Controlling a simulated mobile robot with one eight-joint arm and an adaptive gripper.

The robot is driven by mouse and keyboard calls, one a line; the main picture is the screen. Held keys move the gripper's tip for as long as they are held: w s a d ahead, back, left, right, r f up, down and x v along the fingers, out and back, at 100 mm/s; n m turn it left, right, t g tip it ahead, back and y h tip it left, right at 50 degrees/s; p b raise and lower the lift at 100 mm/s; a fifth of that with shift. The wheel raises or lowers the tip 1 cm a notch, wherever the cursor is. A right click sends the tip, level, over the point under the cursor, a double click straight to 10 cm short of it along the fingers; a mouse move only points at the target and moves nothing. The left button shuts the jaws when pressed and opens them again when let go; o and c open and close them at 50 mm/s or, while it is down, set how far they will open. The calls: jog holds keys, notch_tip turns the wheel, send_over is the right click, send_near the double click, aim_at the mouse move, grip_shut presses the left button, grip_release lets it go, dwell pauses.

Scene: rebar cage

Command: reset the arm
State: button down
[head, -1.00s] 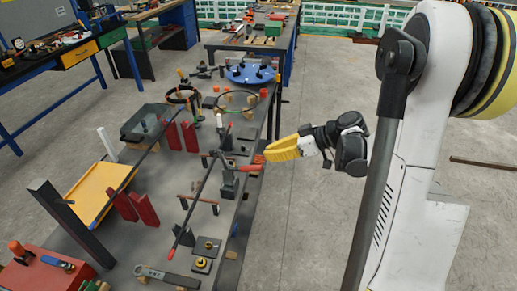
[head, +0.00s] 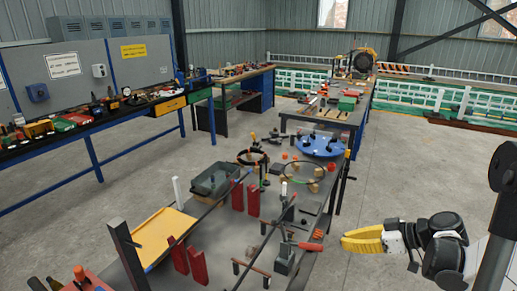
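My gripper (head: 362,240) is at the right in the head view, with yellow fingers pointing left. It is beside the right edge of the long workbench (head: 228,238), over the floor side. The fingers look close together, but at this angle I cannot tell whether they are open or shut. No object shows between them. A tool with a red handle (head: 309,246) lies on the bench just left of the fingertips, apparently apart from them.
The bench holds a yellow tray (head: 160,236), a grey bin (head: 215,180), red blocks (head: 197,266), thin bars and a blue round plate (head: 320,145). A blue-framed workbench (head: 88,120) stands at the left. The concrete floor (head: 420,180) right of the bench is clear.

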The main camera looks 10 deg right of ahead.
jog(key=s+a+r+m+g+h, duration=0.2)
jog(key=s+a+r+m+h, duration=0.25)
jog(key=a, duration=0.55)
jog(key=s+a+r+m+t+h, duration=0.1)
jog(key=s+a+r+h, duration=0.1)
jog(key=s, duration=0.3)
jog(key=s+a+r+m+h, duration=0.2)
jog(key=s, duration=0.3)
jog(key=shift+s+a+t, duration=0.3)
jog(key=shift+t, duration=0.1)
jog(key=shift+w+r+m, duration=0.1)
jog(key=shift+m, duration=0.15)
